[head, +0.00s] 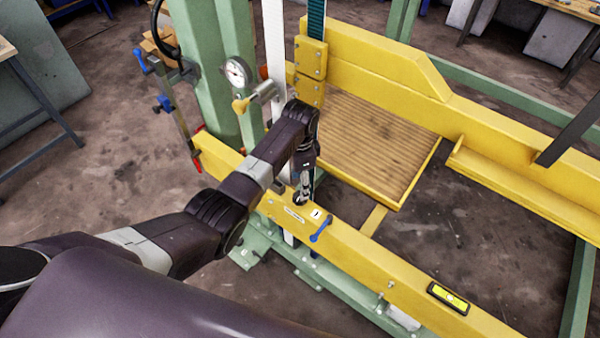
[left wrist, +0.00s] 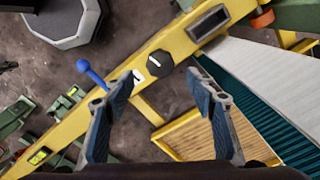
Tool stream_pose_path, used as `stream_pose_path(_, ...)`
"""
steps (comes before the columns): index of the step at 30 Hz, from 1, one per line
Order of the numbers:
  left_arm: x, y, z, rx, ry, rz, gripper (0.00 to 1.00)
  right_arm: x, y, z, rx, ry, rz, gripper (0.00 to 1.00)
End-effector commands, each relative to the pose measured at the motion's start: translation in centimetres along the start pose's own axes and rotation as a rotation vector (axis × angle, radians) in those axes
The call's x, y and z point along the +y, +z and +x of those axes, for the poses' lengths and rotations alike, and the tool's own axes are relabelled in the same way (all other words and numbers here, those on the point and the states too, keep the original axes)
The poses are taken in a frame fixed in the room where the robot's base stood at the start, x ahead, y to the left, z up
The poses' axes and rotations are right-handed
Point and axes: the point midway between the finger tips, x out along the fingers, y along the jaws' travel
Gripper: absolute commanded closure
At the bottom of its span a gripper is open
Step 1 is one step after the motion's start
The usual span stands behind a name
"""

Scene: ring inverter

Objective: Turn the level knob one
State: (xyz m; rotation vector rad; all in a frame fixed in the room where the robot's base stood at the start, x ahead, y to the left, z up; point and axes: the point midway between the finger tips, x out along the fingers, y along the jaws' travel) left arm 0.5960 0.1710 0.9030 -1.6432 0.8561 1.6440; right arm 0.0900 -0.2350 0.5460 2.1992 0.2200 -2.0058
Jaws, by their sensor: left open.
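The level knob (left wrist: 160,63) is a dark round knob with a white line, set on the yellow beam (left wrist: 187,45). A white label marked 1 (left wrist: 138,76) is beside it in the left wrist view, and this label also shows in the head view (head: 317,214). My left gripper (left wrist: 161,74) is open, its blue-grey fingers spread to either side of the knob in that view. Whether they touch it I cannot tell. In the head view my left gripper (head: 303,190) is over the beam and largely hides the knob.
A blue lever (head: 321,229) sticks up from the beam close to the label. A yellow spirit level (head: 448,298) is farther right on the beam. A ribbed wooden platform (head: 370,140) lies behind. A dial gauge (head: 237,72) and green column (head: 205,70) stand at the back left.

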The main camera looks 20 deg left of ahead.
Motion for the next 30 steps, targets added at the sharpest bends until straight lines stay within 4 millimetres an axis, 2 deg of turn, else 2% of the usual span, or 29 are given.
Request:
stream_pose_path(4,-0.1,0.0,-2.6,0.002,-0.004,0.000,0.49,0.0,0.0,0.0,0.000,0.000,0.000,1.00)
stream_pose_path(10,-0.1,0.0,-4.3,0.000,-0.002,-0.001,0.49,-0.1,0.0,0.0,0.000,-0.001,0.000,1.00)
stream_pose_path(26,0.0,0.0,-4.6,0.000,-0.001,0.000,0.49,-0.1,0.0,0.0,0.000,-0.001,0.000,1.00)
stream_pose_path(30,0.5,0.3,-4.0,0.004,-0.003,-0.013,0.49,-0.1,0.0,0.0,0.000,-0.001,0.000,1.00)
